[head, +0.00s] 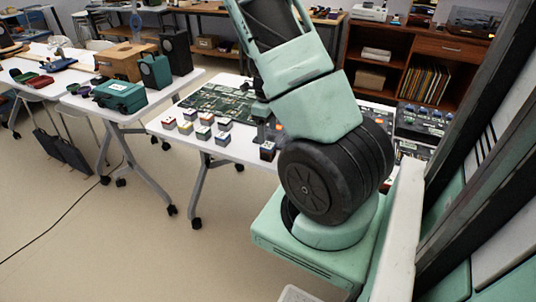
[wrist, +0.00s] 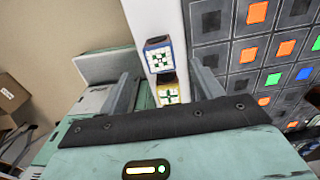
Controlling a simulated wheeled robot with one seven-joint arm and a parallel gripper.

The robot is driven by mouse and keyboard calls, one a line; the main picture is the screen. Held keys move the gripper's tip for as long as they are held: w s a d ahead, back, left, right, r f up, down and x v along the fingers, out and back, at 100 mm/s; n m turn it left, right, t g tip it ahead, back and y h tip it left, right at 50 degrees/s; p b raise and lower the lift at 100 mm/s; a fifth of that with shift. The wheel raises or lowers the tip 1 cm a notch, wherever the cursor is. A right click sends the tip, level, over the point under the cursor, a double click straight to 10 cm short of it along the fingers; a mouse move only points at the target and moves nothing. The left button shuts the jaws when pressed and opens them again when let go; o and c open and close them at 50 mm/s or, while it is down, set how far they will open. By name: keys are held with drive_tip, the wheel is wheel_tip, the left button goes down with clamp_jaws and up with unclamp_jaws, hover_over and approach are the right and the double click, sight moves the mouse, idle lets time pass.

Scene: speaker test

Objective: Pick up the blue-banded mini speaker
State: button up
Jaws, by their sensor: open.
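The blue-banded mini speaker (wrist: 158,58) shows in the wrist view as a small cube with a white patterned top and blue sides. It stands between the lines of my two fingers, near their tips. A yellow-banded mini speaker (wrist: 168,94) is just below it in that view, also between the fingers. My gripper (wrist: 161,70) is open, with nothing held between the fingers. In the head view my gripper (head: 264,122) points down over the front of the middle table, and a dark small cube (head: 267,151) stands below it near the edge. I cannot tell that cube's band colour.
Several more small banded cubes (head: 203,133) stand left of my gripper on the white table (head: 240,150). A dark panel with coloured squares (wrist: 275,55) lies to the right in the wrist view. A green case (head: 120,96) and black speakers (head: 177,52) are on the left table.

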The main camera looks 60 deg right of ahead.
sight(268, 145)
wheel_tip(268, 145, down, 9)
drive_tip(key=shift+s+r+b, duration=0.1)
drive_tip(key=shift+b, duration=0.65)
drive_tip(key=shift+c, duration=0.3)
drive_tip(key=c, duration=1.1)
drive_tip(key=shift+o, duration=0.2)
